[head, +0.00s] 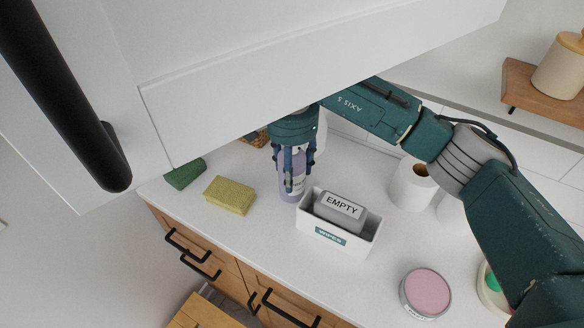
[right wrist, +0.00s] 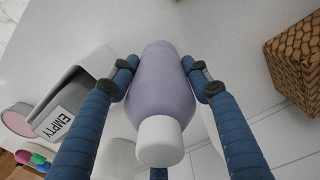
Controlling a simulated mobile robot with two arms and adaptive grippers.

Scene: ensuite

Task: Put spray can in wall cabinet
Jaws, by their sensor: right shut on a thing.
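The spray can (right wrist: 162,88) is lavender with a white cap, and in the right wrist view it sits between my fingers. In the head view the can (head: 294,190) is partly hidden by the fingers and appears upright at or just above the counter; I cannot tell whether it touches. My right gripper (head: 294,172) is shut on it from above, and its fingers also show in the right wrist view (right wrist: 160,80). The white wall cabinet (head: 250,70) fills the upper part of the head view, with a black handle (head: 65,95) at left. Its inside is hidden. My left gripper is not in view.
On the white counter (head: 260,235) stand a wipes box (head: 335,237) with a grey "EMPTY" pack, a yellow sponge (head: 230,195), a green sponge (head: 185,174), a paper roll (head: 412,186) and a pink-topped tin (head: 427,292). A wicker basket (right wrist: 295,62) is near the can.

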